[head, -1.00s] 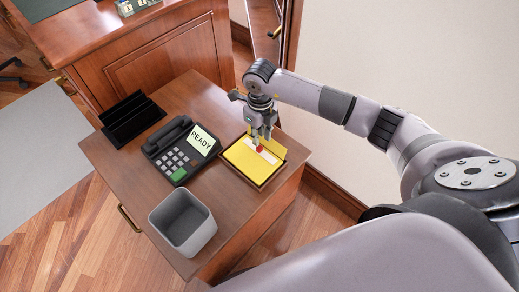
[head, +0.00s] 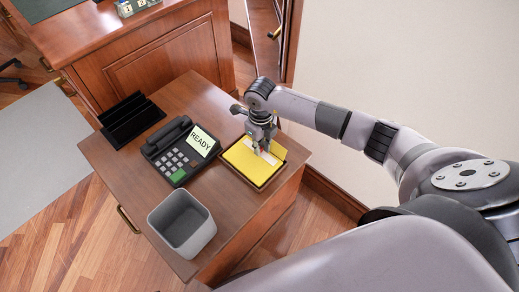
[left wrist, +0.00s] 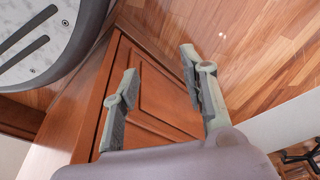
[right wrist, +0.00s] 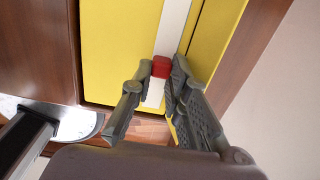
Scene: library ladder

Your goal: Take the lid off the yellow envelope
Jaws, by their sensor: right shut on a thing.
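The yellow envelope (head: 246,169) lies flat in a shallow dark-edged tray at the right of the small wooden table, with a white strip (right wrist: 172,28) across it. A small red piece (right wrist: 161,67) sits on the strip in the right wrist view. My right gripper (head: 263,150) is low over the envelope. In the right wrist view its fingertips (right wrist: 162,72) are shut on the red piece. The head view hides most of that grip. I cannot make out a separate lid edge. My left gripper (left wrist: 158,78) is open and empty in the left wrist view.
A phone-like device (head: 182,150) with a "READY" screen stands left of the envelope. A grey open bin (head: 182,222) is at the near edge, and a black rack (head: 132,120) at the far left. A wall is close on the right.

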